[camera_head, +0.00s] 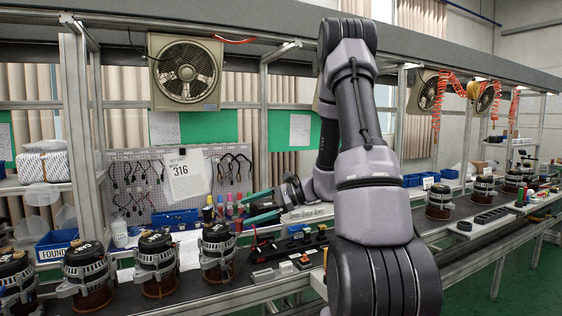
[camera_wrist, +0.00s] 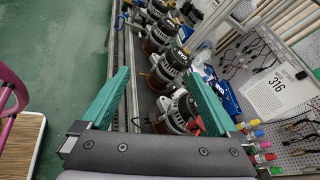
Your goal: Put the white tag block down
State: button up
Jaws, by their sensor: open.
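My gripper (camera_head: 246,209) is open, with its two teal fingers spread above the bench and pointing left. It also shows in the wrist view (camera_wrist: 156,76), with nothing held between the fingers. A small whitish block (camera_head: 286,267) sits on the bench's front part, below and right of my gripper, between a grey block (camera_head: 262,275) and a red-topped block (camera_head: 304,262). I cannot tell for sure that it is the white tag block. No white block shows in the wrist view.
Several alternators stand along the bench, one (camera_head: 217,252) close below left of my gripper. A pegboard (camera_head: 135,185) with cables and a "316" sheet (camera_head: 186,175) is at the back. A blue bin (camera_head: 57,243) is at left.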

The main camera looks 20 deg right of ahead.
jog(key=s+a+r+n+g+h, duration=0.2)
jog(key=s+r+n+h, duration=0.15)
jog(key=s+r, duration=0.2)
jog(key=s+a+r+n+g+h, duration=0.1)
jog(key=s+a+r+n+h, duration=0.1)
jog(key=s+r+n, duration=0.35)
jog(key=s+d+r+n+t+h, duration=0.3)
jog(key=s+d+r+t+h, duration=0.1)
jog(key=s, duration=0.6)
notch_tip(320, 180, up, 3)
jog(key=shift+f+n+t+h, duration=0.1)
jog(key=shift+n+t+h, duration=0.2)
jog(key=shift+t+h, duration=0.45)
jog(key=shift+s, duration=0.1)
